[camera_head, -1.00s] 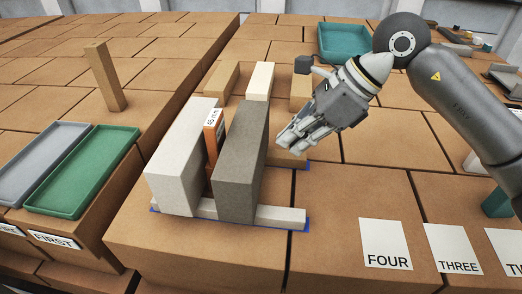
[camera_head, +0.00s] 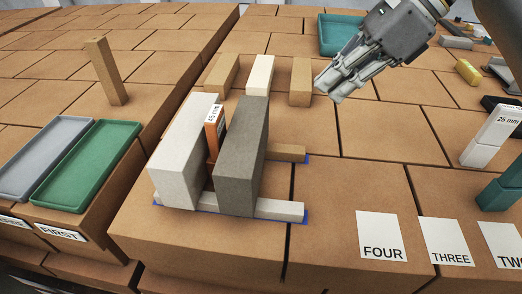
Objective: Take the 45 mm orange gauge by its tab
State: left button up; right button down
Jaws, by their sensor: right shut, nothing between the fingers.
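The orange gauge (camera_head: 212,147) stands upright in the gap between a pale grey block (camera_head: 183,165) and a dark grey block (camera_head: 241,165). Its top carries a white label reading 45 mm. Its lower part is mostly hidden between the blocks. My right gripper (camera_head: 330,92) is shut and empty, up and to the right of the gauge, apart from it and above the brick surface. My left gripper is not in view.
Wooden and cream blocks (camera_head: 261,74) stand behind the gauge. Green (camera_head: 85,165) and grey trays lie left. Number cards (camera_head: 382,236) lie front right. A white 25 mm piece (camera_head: 490,136) stands at right. A teal tray (camera_head: 340,36) is at the back.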

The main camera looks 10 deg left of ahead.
aim_at(214, 123)
jog(key=k, duration=1.5)
